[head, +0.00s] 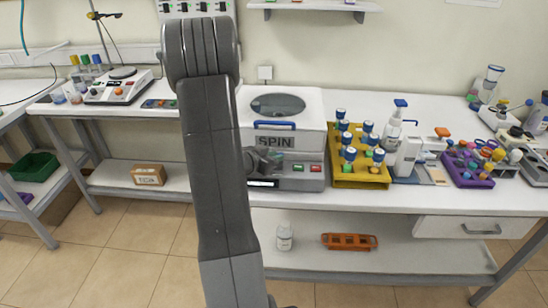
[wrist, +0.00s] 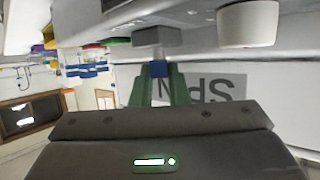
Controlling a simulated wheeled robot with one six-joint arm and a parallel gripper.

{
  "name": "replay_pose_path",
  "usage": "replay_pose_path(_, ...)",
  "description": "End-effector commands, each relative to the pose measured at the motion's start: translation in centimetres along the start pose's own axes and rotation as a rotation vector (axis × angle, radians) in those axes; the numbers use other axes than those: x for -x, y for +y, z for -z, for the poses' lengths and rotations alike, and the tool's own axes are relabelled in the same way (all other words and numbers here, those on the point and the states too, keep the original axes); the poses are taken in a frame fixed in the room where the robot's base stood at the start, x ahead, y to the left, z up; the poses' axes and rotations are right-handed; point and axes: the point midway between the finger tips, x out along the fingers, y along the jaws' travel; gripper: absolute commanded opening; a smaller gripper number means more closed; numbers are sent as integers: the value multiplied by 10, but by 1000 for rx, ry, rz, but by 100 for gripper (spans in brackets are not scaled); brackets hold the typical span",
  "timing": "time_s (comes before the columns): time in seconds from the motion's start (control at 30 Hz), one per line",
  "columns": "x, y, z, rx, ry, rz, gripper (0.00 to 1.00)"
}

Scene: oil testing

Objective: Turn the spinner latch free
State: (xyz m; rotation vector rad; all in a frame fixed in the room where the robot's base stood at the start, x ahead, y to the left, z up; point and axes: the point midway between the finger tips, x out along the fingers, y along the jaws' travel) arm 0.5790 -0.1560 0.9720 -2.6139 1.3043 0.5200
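The spinner (head: 281,110) is a white box with a grey front, a round dark lid window, a blue handle (head: 275,126) and the label SPIN. My gripper (head: 266,160) is at its front, left of the red and green buttons, partly hidden by my arm. In the wrist view, where the SPIN label is upside down, the green fingers of my gripper (wrist: 160,80) stand apart. A small blue piece (wrist: 159,69), seemingly the latch, shows between their tips below a grey block (wrist: 157,37). I cannot tell whether the fingers press on it.
A yellow rack (head: 360,181) of blue-capped vials stands right of the spinner, with bottles and a purple rack (head: 468,172) beyond. A hotplate (head: 118,87) is at the left. A white knob (wrist: 248,24) is near my fingers in the wrist view. The bench front is clear.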

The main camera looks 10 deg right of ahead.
Motion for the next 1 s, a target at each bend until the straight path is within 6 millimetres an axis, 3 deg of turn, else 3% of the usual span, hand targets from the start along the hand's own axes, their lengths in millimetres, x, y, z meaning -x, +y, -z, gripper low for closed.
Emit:
replay_pose_path(0.47, 0, 2, -1, 22, 0, 54, 0)
replay_pose_path(1.0, -3, 8, -4, 150, 2, 366, 0)
